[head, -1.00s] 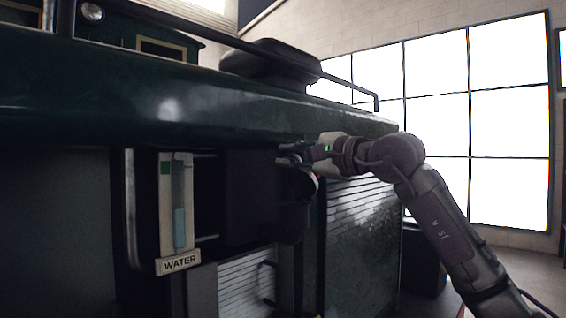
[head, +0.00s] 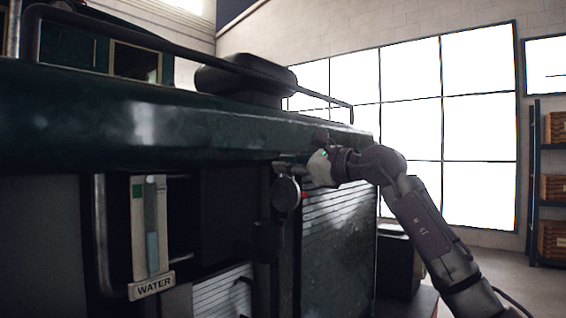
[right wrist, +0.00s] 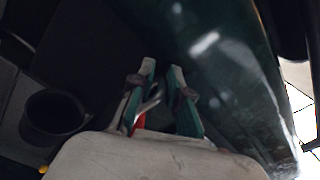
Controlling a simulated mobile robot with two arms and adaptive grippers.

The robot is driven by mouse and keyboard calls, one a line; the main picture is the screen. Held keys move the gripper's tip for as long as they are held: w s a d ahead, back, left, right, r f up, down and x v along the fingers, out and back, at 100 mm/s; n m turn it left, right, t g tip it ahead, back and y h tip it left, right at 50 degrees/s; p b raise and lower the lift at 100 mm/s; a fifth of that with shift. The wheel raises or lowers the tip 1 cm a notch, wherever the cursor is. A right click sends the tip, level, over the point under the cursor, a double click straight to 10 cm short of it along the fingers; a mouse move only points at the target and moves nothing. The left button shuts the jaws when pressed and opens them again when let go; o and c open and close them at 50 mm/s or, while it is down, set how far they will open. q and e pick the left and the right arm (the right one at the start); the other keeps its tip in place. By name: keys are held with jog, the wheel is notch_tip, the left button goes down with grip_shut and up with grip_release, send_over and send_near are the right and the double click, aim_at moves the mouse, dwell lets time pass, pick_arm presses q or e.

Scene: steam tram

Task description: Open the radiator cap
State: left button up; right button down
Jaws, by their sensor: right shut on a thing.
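A dark round disc (head: 285,193), which looks like the radiator cap, shows at the green body's side, just below my right gripper (head: 284,167). A small red part (head: 304,195) shows right of it. In the right wrist view my right gripper (right wrist: 162,75) has its fingers around a thin metal piece (right wrist: 151,102), with a red part (right wrist: 138,122) beside it. Whether this piece belongs to the cap I cannot tell. A dark round cup-like opening (right wrist: 53,114) lies left of the fingers. My left gripper is not in view.
The green tram body (head: 120,120) overhangs the work spot. A gauge marked WATER (head: 152,287) with a metal handle (head: 101,235) stands to the left. A louvred panel (head: 335,235) lies below my right arm. A handrail (head: 200,57) runs above. The floor at right is open.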

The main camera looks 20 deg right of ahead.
jog(key=shift+d, duration=0.15)
jog(key=c, duration=1.3)
grip_release()
jog(key=shift+w+d, duration=0.1)
jog(key=shift+o, duration=0.2)
jog(key=v, duration=1.2)
